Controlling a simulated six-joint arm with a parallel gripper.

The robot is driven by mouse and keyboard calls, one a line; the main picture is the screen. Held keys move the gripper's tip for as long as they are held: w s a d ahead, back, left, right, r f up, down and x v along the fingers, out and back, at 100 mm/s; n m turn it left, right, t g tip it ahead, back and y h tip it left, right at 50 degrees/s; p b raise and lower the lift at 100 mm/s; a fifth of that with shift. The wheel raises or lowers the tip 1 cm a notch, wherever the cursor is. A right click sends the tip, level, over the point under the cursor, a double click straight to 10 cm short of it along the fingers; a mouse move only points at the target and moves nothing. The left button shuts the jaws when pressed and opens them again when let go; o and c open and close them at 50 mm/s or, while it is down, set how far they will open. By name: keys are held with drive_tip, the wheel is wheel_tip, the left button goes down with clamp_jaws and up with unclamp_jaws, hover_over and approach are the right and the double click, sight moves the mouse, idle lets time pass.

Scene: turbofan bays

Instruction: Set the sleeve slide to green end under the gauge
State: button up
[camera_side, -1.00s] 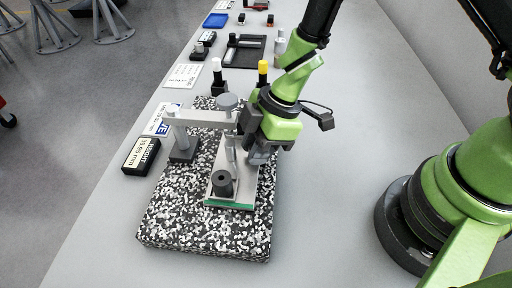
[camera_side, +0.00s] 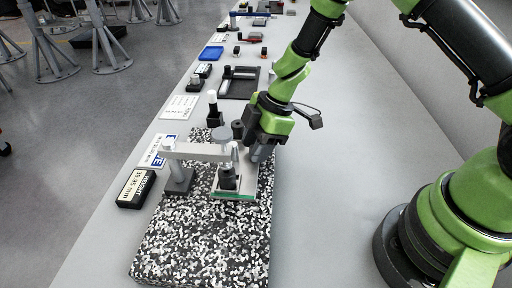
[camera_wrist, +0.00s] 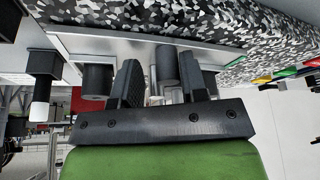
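The metal sleeve slide (camera_side: 220,189) with a green end strip (camera_side: 236,196) lies on the speckled granite plate (camera_side: 195,240). A dark sleeve (camera_side: 228,179) stands near its green end, below the gauge spindle on the stand arm (camera_side: 195,150); whether the spindle touches it I cannot tell. Another dark cylinder (camera_side: 238,128) stands farther back. My gripper (camera_side: 260,152) is low at the slide's right side. In the wrist view its fingers (camera_wrist: 163,75) are apart, with a dark cylinder (camera_wrist: 167,65) between or just beyond them. Contact is unclear. Another cylinder (camera_wrist: 97,80) stands left.
A white-capped post (camera_side: 212,98) and black tray (camera_side: 240,82) are behind. The table right of the plate is clear.

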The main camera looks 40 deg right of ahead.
drive_tip(key=shift+o, duration=0.5)
drive_tip(key=shift+s, duration=0.1)
drive_tip(key=v, duration=1)
drive_tip(key=shift+a, duration=0.1)
